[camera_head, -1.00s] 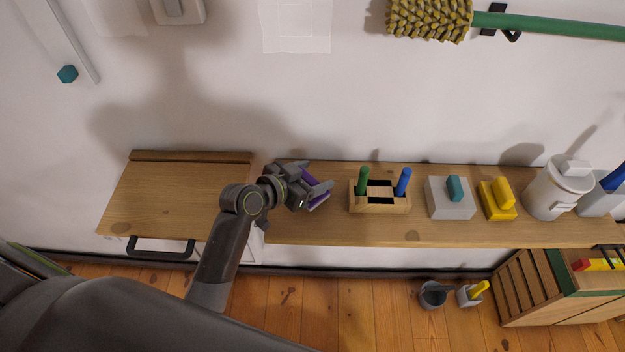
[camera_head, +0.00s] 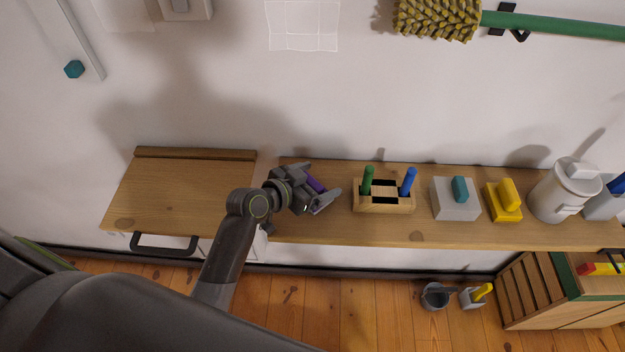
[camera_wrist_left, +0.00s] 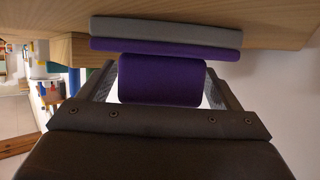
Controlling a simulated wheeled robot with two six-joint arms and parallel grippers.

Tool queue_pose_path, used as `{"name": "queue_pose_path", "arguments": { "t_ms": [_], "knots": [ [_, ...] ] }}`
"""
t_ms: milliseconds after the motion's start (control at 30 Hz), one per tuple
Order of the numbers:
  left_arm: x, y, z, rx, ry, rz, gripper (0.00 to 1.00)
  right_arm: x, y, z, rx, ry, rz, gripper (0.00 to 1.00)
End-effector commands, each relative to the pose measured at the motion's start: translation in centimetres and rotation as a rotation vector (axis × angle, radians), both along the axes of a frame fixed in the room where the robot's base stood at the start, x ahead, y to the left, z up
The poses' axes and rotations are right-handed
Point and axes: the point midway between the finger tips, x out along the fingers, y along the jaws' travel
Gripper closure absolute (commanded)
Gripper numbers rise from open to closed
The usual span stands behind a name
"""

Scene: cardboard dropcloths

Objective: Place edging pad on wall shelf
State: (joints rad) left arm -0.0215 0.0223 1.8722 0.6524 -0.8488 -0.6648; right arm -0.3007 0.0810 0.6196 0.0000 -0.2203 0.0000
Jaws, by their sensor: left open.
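The edging pad has a purple block handle (camera_wrist_left: 160,80) on a flat purple and grey base (camera_wrist_left: 165,32), seen close up in the left wrist view. Its base lies against or very near the wooden wall shelf (camera_head: 450,236). In the head view only a bit of the purple pad (camera_head: 316,185) shows between my fingers, at the shelf's left end. My left gripper (camera_head: 323,181) is open, with one finger on each side of the handle. I cannot tell if either finger touches it. My right gripper is not in view.
A wooden holder (camera_head: 384,204) with green and blue handles stands just right of my gripper. A grey block with teal handle (camera_head: 456,205), a yellow one (camera_head: 505,204) and a white canister (camera_head: 562,194) stand farther right. A wooden cabinet (camera_head: 178,190) is to the left.

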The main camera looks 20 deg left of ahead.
Motion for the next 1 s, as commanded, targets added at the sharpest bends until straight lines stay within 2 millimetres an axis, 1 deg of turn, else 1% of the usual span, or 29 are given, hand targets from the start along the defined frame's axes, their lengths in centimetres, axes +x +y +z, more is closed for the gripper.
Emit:
{"name": "queue_pose_path", "arguments": {
  "t_ms": [100, 167, 267, 600, 700, 800, 1000],
  "knots": [
    [-0.1, 0.1, 0.5, 0.001, -0.001, 0.001, 0.15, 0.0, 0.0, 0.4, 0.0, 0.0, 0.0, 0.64],
    [-0.6, 0.5, 0.5, 0.002, 0.0, 0.001, 0.15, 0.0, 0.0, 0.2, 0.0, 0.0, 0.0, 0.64],
    [-1.9, 1.1, 1.1, 0.003, -0.002, 0.002, 0.15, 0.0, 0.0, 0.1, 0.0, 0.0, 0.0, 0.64],
    [-7.3, 4.1, 3.8, 0.004, 0.0, -0.002, 0.15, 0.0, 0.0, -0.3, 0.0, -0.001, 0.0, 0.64],
    [-8.4, 4.7, 4.4, 0.005, 0.0, -0.001, 0.15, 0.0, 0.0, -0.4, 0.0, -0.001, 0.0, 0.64],
    [-9.1, 5.1, 4.8, 0.003, -0.001, 0.0, 0.15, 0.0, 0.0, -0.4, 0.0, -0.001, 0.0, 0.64],
    [-9.7, 5.3, 5.1, 0.0, 0.0, -0.001, 0.15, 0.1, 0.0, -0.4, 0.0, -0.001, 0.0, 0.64]
  ]
}}
